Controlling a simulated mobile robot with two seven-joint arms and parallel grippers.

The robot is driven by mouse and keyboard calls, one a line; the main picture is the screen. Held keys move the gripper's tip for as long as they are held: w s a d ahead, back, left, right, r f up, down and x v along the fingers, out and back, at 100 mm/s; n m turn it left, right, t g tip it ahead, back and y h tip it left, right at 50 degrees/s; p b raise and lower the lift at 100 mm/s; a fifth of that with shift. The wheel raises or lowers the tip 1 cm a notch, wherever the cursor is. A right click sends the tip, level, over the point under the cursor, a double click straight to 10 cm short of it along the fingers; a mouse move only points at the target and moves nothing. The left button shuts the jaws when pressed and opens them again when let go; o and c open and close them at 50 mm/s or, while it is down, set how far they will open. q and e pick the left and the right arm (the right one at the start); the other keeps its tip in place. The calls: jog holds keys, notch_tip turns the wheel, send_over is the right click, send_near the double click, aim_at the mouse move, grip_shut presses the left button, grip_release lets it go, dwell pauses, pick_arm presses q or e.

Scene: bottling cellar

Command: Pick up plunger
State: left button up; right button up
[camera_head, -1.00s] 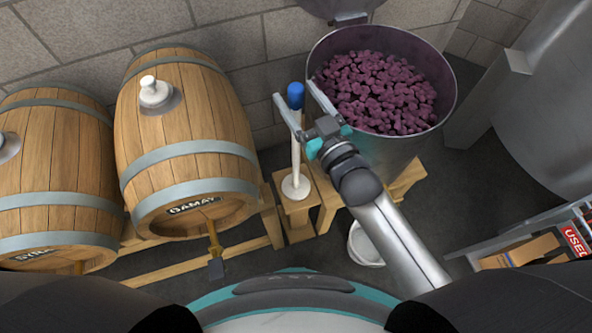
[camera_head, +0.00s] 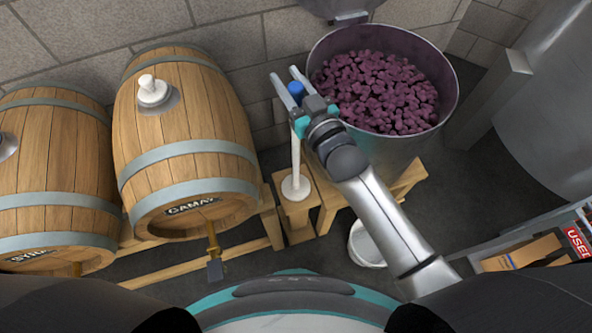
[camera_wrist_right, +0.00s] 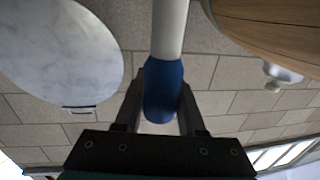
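The plunger is a thin white rod (camera_head: 295,160) with a blue grip on top and a round white disc at its foot. It stands upright, its disc on a small wooden stand (camera_head: 298,219). My right gripper (camera_head: 284,77) is at the blue grip, its fingers on either side. In the right wrist view the two fingers (camera_wrist_right: 161,88) lie close against the blue grip (camera_wrist_right: 163,92) and look closed on it. The gripper's body hides part of the grip in the head view. My left gripper is not in view.
A steel vat (camera_head: 400,150) full of purple grapes stands just right of the plunger. Two wooden barrels (camera_head: 190,135) lie on a rack to the left. A white bucket (camera_head: 364,243) is on the floor. A shelf with boxes (camera_head: 521,252) is at the lower right.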

grip_shut()
jog(key=shift+r, duration=0.1)
notch_tip(320, 180, up, 20)
jog(key=p, duration=0.5)
jog(key=shift+p, duration=0.4)
